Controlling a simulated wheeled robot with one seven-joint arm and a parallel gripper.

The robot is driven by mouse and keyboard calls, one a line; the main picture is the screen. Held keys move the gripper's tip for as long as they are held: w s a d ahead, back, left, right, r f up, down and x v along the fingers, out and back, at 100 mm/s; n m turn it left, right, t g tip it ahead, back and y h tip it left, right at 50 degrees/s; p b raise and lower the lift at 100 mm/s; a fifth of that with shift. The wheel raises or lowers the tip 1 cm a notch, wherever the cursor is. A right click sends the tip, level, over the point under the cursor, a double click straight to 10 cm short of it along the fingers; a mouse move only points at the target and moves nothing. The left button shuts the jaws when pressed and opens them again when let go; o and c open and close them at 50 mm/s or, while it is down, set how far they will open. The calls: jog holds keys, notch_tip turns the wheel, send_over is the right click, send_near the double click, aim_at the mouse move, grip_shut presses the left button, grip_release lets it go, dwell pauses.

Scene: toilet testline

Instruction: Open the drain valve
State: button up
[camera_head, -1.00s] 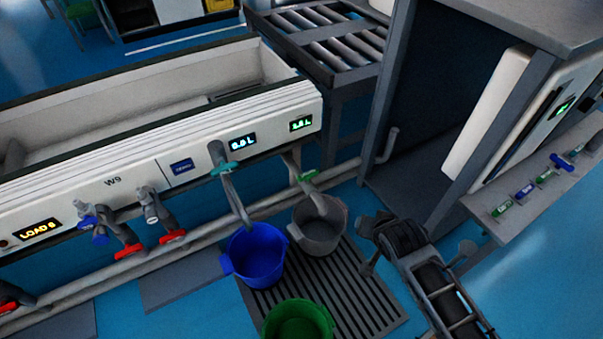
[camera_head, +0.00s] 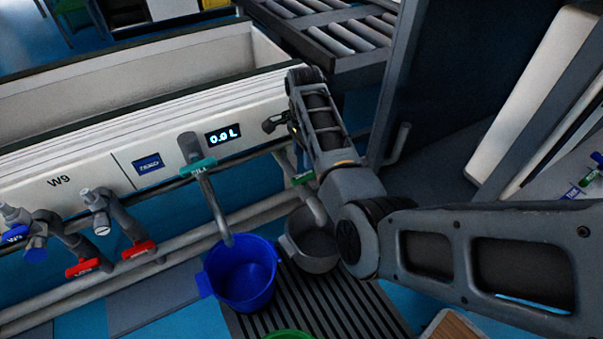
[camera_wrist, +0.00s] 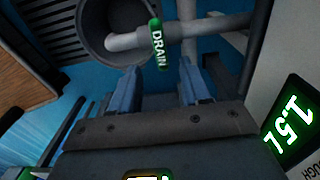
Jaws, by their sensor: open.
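The drain valve has a green handle lettered DRAIN (camera_wrist: 158,43) on a grey pipe, seen upright at the top middle of the wrist view. In the head view the green handle (camera_head: 303,178) shows beside my arm, above the grey bucket (camera_head: 312,248). My gripper (camera_wrist: 158,68) is open and empty. In the wrist view its two fingers point toward the handle, one on each side, with the handle beyond the tips.
A second green handle (camera_head: 198,166) is on the pipe to the left, above a blue bucket (camera_head: 242,272). Red-handled valves (camera_head: 138,249) stand further left. A 1.5 L display (camera_wrist: 290,120) is close to my gripper at right. A dark cabinet (camera_head: 440,100) stands right.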

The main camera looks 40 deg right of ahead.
aim_at(304, 175)
notch_tip(304, 175, down, 8)
jog(key=b, duration=0.3)
jog(key=shift+r+b, duration=0.2)
jog(key=shift+b, duration=0.1)
grip_shut()
